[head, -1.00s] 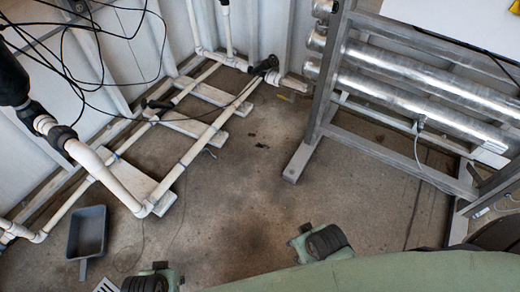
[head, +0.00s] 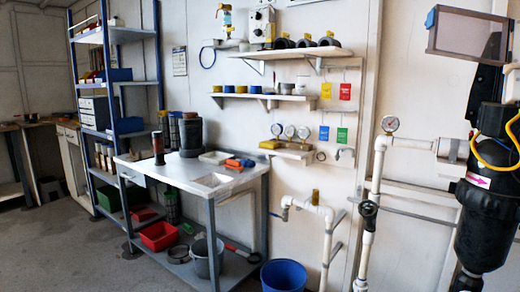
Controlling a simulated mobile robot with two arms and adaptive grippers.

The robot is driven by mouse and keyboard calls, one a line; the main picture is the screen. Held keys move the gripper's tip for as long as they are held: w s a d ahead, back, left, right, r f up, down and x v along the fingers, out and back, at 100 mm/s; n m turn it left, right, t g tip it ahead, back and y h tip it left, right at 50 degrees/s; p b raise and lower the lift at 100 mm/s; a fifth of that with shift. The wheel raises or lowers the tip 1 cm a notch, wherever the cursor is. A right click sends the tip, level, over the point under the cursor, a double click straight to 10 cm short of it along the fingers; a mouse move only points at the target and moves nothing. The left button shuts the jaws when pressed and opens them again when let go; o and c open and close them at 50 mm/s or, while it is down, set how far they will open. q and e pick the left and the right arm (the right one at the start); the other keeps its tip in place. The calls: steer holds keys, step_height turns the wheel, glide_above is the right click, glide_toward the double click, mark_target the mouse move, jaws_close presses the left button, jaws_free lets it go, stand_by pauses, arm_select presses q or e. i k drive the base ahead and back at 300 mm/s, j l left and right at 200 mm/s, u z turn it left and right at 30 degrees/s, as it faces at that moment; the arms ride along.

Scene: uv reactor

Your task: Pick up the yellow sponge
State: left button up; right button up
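I cannot make out the yellow sponge for certain. A small yellow block (head: 269,144) sits at the left end of the small lower wall shelf (head: 290,153), beside several round gauges; it is too small to tell whether it is a sponge. Neither of my grippers shows in the head view.
A white-topped workbench (head: 190,182) stands against the wall, with a white tray (head: 215,157) and dark cylinders on it. A red bin (head: 159,236) and grey bucket (head: 207,258) are on its lower shelf. A blue bucket (head: 284,275) and white pipes (head: 327,250) are to its right. Floor at left is clear.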

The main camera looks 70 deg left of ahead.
mark_target(265, 145)
steer(key=u, duration=2.3)
